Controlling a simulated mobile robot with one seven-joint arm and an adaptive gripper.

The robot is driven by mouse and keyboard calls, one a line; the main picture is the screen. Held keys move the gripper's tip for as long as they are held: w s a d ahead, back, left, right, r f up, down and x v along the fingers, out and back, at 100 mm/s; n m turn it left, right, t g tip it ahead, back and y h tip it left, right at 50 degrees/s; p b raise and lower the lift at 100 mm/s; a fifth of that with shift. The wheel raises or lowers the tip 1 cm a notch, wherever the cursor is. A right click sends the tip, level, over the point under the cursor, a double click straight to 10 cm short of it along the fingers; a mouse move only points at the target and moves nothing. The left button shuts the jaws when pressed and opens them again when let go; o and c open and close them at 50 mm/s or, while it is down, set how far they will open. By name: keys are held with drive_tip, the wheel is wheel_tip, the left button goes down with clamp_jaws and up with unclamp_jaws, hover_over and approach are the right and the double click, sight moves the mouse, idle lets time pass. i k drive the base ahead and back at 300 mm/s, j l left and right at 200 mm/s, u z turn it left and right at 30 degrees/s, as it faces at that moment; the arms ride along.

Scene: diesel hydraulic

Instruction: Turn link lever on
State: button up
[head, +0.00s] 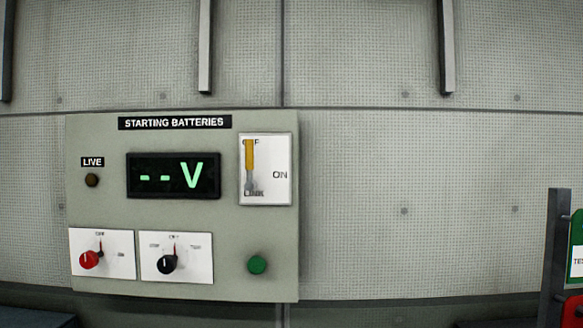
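The link lever (250,158) has a yellow handle and a grey pivot at its lower end. It sits on a white plate (281,150) at the upper right of the starting batteries panel (225,255). The lever stands upright, its handle over the OFF mark at the top, with LINK printed at the bottom. The ON mark is to the right of the lever. My gripper is not in view.
The panel also has a display (173,176) reading "--V", a dark LIVE lamp (92,180), a red knob (89,260), a black knob (167,264) and a green button (257,264). A dark post (554,255) stands at the far right. The wall between is clear.

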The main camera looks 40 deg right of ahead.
sight(250, 183)
drive_tip(key=z, duration=0.85)
drive_tip(key=k, duration=0.05)
